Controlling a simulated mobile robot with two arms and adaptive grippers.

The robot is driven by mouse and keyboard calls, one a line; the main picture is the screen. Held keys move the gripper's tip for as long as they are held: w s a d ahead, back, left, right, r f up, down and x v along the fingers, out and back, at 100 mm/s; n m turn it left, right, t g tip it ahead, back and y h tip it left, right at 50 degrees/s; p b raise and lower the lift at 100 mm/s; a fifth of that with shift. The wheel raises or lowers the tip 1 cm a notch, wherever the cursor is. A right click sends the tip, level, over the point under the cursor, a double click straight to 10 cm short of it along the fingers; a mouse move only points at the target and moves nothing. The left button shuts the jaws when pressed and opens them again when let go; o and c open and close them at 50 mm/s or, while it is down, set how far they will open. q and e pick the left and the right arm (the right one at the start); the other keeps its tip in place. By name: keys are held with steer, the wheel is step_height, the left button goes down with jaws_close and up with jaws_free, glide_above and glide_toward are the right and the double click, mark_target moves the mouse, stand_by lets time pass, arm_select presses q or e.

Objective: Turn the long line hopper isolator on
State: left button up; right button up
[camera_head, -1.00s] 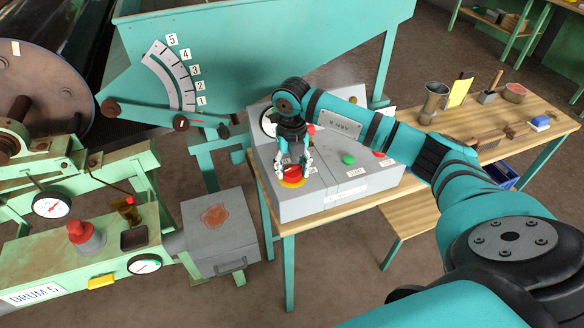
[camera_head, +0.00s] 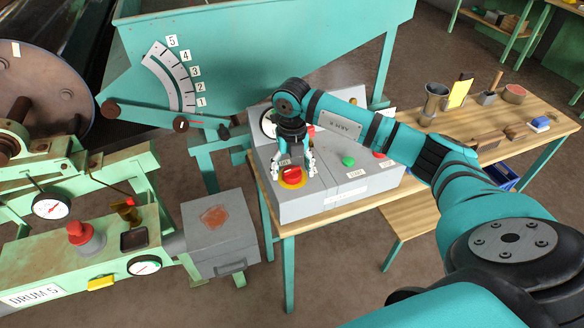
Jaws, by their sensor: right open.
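The isolator's red rotary knob (camera_head: 291,172) sits on a round yellow plate (camera_head: 293,183) on the sloping face of a grey control box (camera_head: 330,203). My right gripper (camera_head: 293,166) points down over the knob, with one finger at each side of it. The fingers are spread and a gap shows between them and the knob. The gripper partly covers the small labels by the knob, so its setting cannot be read. My left gripper is out of view.
A green button (camera_head: 348,160) is right of the knob on the box. The box stands on a wooden table (camera_head: 408,203). A teal hopper (camera_head: 260,45) with a numbered scale rises behind, and the green DRUM 5 machine (camera_head: 60,262) is at left.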

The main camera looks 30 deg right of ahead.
mark_target(292, 169)
step_height(292, 169, up, 12)
stand_by(0.5)
stand_by(0.4)
